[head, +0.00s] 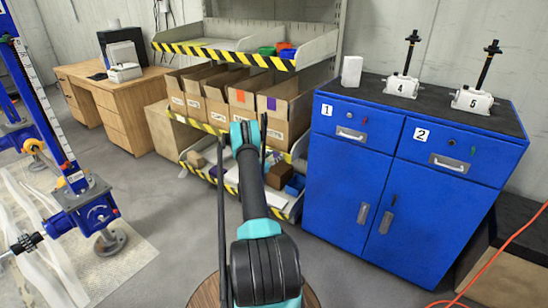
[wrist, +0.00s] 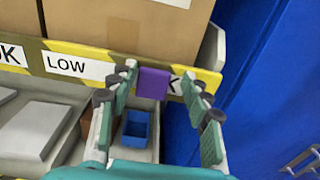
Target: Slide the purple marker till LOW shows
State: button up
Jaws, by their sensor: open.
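In the wrist view, the purple marker (wrist: 153,84) hangs over the yellow-edged label strip (wrist: 107,61) in front of a cardboard box. To its left the LOW label (wrist: 68,66) is readable. To its right the letter K (wrist: 174,86) of a partly covered label shows. My gripper (wrist: 158,80) is open, with one finger on each side of the marker. The left fingertip looks very close to the marker's left edge; I cannot tell if it touches. There is a wider gap on the right. In the head view my arm hides the marker.
A blue bin (wrist: 136,128) sits below the marker on the lower shelf. A blue cabinet (head: 350,170) stands right of the shelf rack. Cardboard boxes (head: 252,125) line the middle shelf. A blue screw jack (head: 90,210) stands at the left.

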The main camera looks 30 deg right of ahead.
jog(key=shift+a, duration=0.1)
jog(key=shift+a, duration=0.35)
jog(key=v, duration=0.6)
jog(key=shift+s+a, duration=0.2)
jog(key=shift+s, duration=0.05)
